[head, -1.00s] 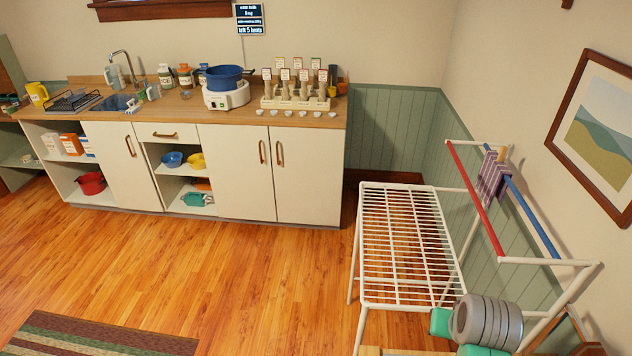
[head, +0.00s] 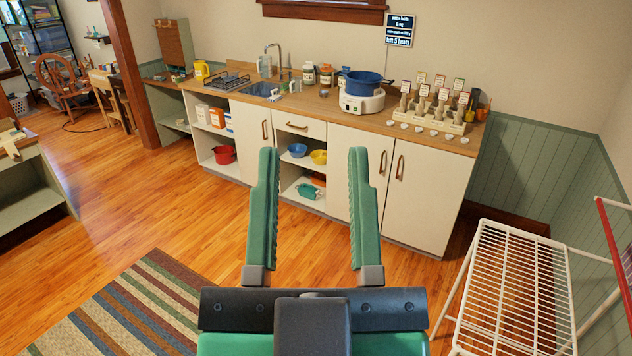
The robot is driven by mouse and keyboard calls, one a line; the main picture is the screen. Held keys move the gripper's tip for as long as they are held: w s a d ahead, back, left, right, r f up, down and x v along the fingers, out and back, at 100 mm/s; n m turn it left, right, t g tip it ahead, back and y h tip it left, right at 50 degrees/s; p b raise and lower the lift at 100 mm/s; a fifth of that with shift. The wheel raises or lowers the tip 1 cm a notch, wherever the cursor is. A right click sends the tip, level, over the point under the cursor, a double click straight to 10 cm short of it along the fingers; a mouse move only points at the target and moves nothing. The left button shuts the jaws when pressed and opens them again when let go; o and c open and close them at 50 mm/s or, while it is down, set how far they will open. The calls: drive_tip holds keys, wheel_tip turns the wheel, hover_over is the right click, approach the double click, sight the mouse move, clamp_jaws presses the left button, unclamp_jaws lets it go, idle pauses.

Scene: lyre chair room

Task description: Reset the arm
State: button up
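My gripper (head: 312,160) is in the lower middle of the head view, pointing away from me toward the counter. Its two green ribbed fingers stand wide apart with nothing between them. The fingers appear in front of the cabinet fronts and the wooden floor, and they hide part of the cabinets. My gripper's dark body fills the bottom centre.
A long counter (head: 390,127) holds a blue pot (head: 365,83), a rack of labelled pegs (head: 432,112) and a yellow jug (head: 201,70). A white wire rack (head: 515,290) stands at the lower right. A striped rug (head: 130,310) lies lower left. Open floor lies between.

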wheel_tip(320, 180, up, 13)
drive_tip(key=p, duration=1.3)
drive_tip(key=shift+r, duration=0.2)
